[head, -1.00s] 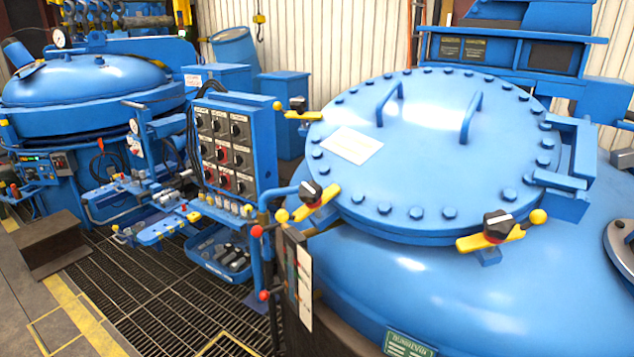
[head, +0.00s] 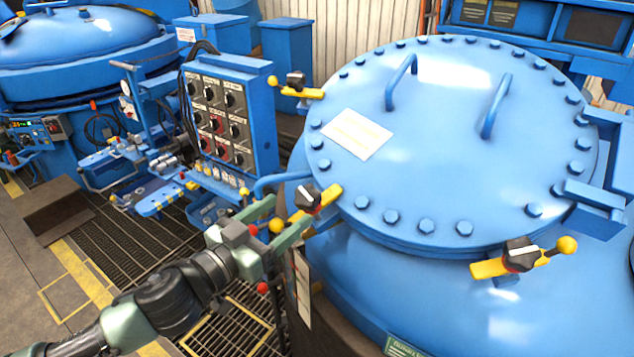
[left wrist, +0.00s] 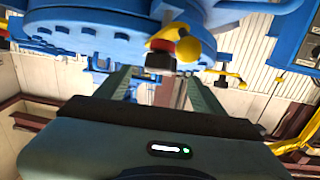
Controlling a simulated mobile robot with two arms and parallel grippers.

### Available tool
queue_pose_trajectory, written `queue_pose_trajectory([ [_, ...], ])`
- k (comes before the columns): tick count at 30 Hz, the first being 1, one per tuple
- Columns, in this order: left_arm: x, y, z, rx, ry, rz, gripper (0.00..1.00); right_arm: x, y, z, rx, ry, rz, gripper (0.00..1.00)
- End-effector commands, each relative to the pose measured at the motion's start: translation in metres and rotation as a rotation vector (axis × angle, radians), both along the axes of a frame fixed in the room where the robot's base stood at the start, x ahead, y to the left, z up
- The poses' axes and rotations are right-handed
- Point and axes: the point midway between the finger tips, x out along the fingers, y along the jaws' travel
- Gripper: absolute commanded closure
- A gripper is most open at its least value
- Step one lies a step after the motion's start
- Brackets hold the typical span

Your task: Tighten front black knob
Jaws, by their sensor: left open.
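Three black knobs sit on yellow clamps around the blue lid (head: 455,130). One black knob (head: 308,197) is at the lid's left edge, another black knob (head: 521,253) at its front right, and a third (head: 296,80) at its back left. My left gripper (head: 290,214) is open, its green fingers pointing at the left-edge knob, close to it. In the left wrist view, a black and red knob (left wrist: 160,61) with a yellow ball lever lies beyond and between the open fingers (left wrist: 155,78). Contact cannot be told. My right gripper is out of view.
A blue control panel (head: 218,120) with several dials stands left of the lid. Grating (head: 120,245) covers the floor below.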

Motion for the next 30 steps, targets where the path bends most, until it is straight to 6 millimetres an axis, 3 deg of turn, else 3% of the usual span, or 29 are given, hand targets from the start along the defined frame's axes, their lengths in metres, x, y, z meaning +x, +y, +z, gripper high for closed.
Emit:
queue_pose_trajectory([
  [5,0.021,-0.018,0.005,-0.001,-0.002,-0.001,0.31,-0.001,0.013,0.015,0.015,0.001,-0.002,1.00],
  [11,0.045,-0.037,0.003,-0.001,-0.001,0.001,0.31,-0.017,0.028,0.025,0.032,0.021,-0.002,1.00],
  [24,0.055,-0.046,0.000,0.001,-0.001,0.000,0.31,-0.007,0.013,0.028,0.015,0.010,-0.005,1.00],
  [26,0.055,-0.046,0.000,0.001,-0.001,0.000,0.45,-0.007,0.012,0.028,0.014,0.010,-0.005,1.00],
  [30,0.055,-0.046,0.000,0.001,-0.001,0.001,0.84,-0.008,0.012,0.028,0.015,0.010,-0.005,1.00],
])
